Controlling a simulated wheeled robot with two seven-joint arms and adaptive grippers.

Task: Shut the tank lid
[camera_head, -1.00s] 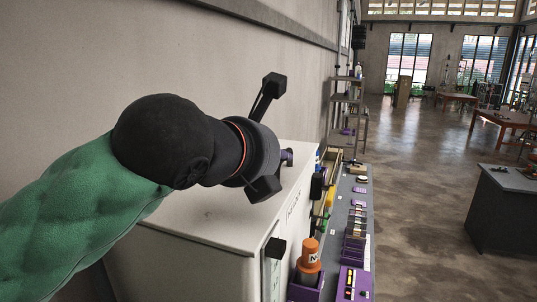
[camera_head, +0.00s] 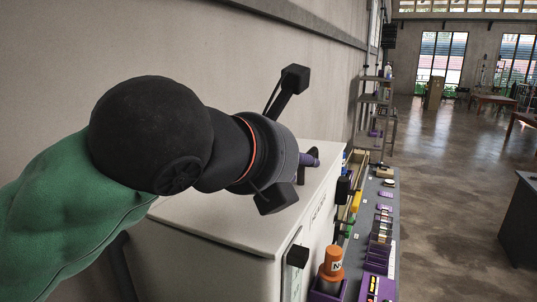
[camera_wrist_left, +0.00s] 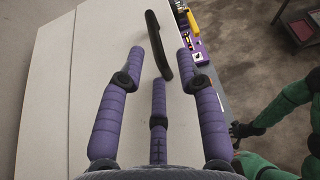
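The tank is a large white box (camera_head: 200,262) below my left arm in the head view. Its pale top (camera_head: 235,213) looks flat there, and I cannot tell how far the lid is open. In the left wrist view a pale panel (camera_wrist_left: 60,110) fills the left and middle, with a curved black handle (camera_wrist_left: 156,42) on it. My left gripper (camera_head: 309,159) is over the tank top. In the left wrist view its purple fingers (camera_wrist_left: 159,66) are spread apart and empty, around the handle's near end in the picture. Contact is not clear.
A grey bench (camera_head: 383,229) with purple trays and an orange-capped container (camera_head: 332,262) runs along the tank's right side. A wall stands behind the tank. A rack (camera_head: 372,110) stands farther back. The floor (camera_head: 450,200) to the right is open. A dark cabinet (camera_head: 520,230) stands at the right edge.

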